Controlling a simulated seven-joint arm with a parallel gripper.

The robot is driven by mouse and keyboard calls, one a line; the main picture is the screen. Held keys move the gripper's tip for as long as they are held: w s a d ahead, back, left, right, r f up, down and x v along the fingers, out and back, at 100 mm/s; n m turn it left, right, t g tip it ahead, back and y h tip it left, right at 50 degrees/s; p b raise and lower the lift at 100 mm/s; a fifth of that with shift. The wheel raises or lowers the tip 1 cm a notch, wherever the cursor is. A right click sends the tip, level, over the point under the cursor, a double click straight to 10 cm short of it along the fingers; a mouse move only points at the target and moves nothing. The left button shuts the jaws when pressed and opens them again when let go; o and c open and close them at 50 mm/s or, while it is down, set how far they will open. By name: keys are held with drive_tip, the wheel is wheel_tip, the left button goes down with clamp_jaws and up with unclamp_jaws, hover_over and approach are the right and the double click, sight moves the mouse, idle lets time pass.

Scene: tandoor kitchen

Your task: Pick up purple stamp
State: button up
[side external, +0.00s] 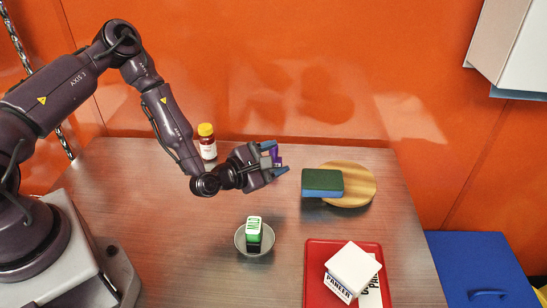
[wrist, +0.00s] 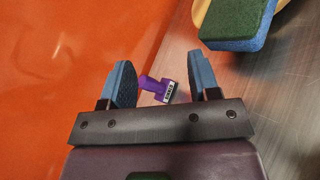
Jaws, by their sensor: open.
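The purple stamp (wrist: 158,88) lies between the two blue-padded fingers of my gripper (wrist: 165,84) in the wrist view. It has a purple handle and a dark base with a pale label. A gap shows between the stamp and the left finger, and the right finger is close to its base. In the side view, my gripper (side external: 277,160) is over the back middle of the table, with the purple stamp (side external: 275,153) partly hidden between its fingers. My gripper is open.
A green and blue sponge (side external: 322,183) rests on a round wooden board (side external: 362,185) right of my gripper. A bottle with a yellow cap (side external: 207,141) stands to the left.

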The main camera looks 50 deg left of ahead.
drive_tip(key=s+a+f+n+y, duration=0.1)
drive_tip(key=n+y, duration=0.1)
drive_tip(key=n, duration=0.2)
drive_tip(key=s+a+f+n+y, duration=0.1)
drive_tip(key=f+n+y, duration=0.1)
drive_tip(key=n, duration=0.2)
drive_tip(key=s+a+f+n+y, duration=0.1)
drive_tip(key=n+y, duration=0.2)
drive_tip(key=n, duration=0.1)
drive_tip(key=shift+s+a+f+t, duration=0.2)
drive_tip(key=shift+s+t, duration=0.1)
drive_tip(key=shift+s, duration=0.1)
drive_tip(key=x, duration=1.2)
drive_tip(key=shift+w+a, duration=0.25)
drive_tip(key=shift+w, duration=0.05)
drive_tip(key=c, duration=1)
